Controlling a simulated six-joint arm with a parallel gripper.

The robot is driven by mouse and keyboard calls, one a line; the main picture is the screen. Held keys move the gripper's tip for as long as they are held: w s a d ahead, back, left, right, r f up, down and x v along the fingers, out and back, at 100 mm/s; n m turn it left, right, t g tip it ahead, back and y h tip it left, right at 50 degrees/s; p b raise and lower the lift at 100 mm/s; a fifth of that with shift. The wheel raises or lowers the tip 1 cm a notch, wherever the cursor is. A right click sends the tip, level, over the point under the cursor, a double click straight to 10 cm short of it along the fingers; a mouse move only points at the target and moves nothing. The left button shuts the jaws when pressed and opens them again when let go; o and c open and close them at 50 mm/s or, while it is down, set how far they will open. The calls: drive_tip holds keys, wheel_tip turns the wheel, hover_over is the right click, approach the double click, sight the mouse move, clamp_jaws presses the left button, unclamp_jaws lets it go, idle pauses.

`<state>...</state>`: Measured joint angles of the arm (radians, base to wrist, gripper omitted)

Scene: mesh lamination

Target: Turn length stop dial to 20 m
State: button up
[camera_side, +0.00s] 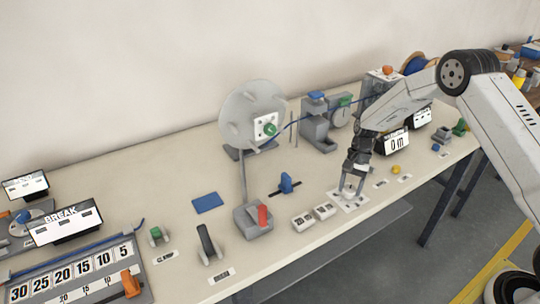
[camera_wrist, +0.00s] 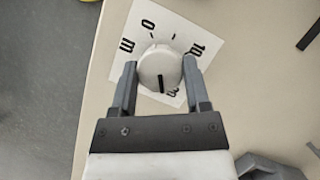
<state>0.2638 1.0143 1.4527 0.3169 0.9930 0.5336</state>
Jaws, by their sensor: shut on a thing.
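The length stop dial is a round white knob (camera_wrist: 158,66) with a black pointer line, on a white card (camera_wrist: 180,28) marked 0, 10, m and a partly hidden number near the bottom. The pointer faces down in the wrist view, slightly left of that hidden number. My gripper (camera_wrist: 160,75) is shut on the knob, one finger on each side. In the side view my gripper (camera_side: 351,190) reaches down to the dial's card (camera_side: 360,203) near the table's front edge; the knob is hard to make out there.
A display reading 0 m (camera_side: 397,143) stands behind the dial. A yellow button (camera_side: 396,169) is to the right.

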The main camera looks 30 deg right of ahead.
drive_tip(key=shift+n+g+h, duration=0.3)
drive_tip(key=shift+n+h, duration=0.1)
drive_tip(key=shift+n, duration=0.8)
drive_tip(key=o, duration=1.3)
drive_tip(key=shift+w+r, duration=0.1)
drive_tip(key=shift+r, duration=0.05)
drive_tip(key=v, duration=0.7)
drive_tip(key=shift+w+d+r, duration=0.1)
drive_tip(key=shift+r, duration=0.15)
